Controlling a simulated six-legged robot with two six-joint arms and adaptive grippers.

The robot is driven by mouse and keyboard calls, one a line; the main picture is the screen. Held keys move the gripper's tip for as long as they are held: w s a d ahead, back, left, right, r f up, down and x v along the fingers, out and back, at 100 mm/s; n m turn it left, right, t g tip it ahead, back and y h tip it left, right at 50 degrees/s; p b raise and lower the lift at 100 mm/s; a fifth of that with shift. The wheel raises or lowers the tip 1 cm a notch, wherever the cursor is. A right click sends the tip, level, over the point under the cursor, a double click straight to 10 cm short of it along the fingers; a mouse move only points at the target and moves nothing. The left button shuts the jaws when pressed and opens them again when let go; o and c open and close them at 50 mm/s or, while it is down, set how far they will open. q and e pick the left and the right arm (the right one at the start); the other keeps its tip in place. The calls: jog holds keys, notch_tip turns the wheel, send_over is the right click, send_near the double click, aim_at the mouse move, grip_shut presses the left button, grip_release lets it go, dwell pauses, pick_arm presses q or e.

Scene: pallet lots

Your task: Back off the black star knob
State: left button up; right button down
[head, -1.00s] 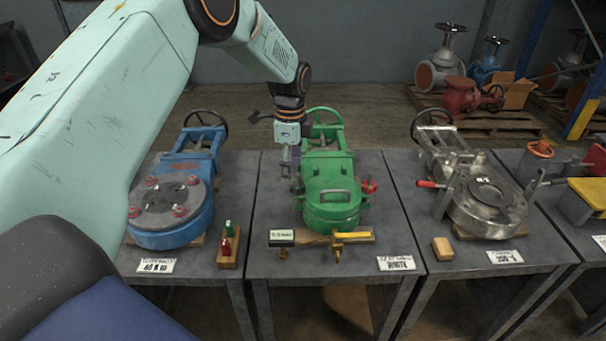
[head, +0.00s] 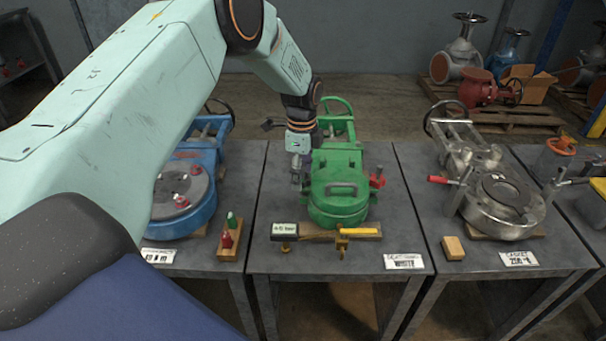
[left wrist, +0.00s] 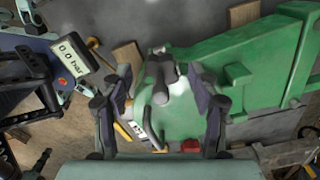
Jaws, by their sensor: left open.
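A green valve (head: 338,190) lies on the middle table. My left gripper (head: 299,172) points down at its left side in the head view. In the left wrist view, my open left gripper (left wrist: 163,92) has its fingers spread above the green valve (left wrist: 190,110). A grey, stubby knob-like part (left wrist: 162,72) shows between the fingers; I cannot tell whether it is the black star knob or whether a finger touches it. No black star shape shows clearly in either view. My right gripper is out of view.
A small display box (head: 284,231) and a yellow-topped fitting (head: 358,232) stand in front of the valve. A red part (head: 377,178) sticks out at its right. A blue valve (head: 183,221) and a silver valve (head: 497,219) lie on the tables beside it.

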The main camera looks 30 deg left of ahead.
pick_arm(q)
jog(key=shift+s+a, duration=0.1)
jog(key=shift+s, duration=0.05)
jog(key=shift+w+f, duration=0.15)
jog(key=shift+w, duration=0.1)
jog(key=shift+c, duration=0.9)
jog(key=shift+s, duration=0.15)
jog(key=c, duration=1)
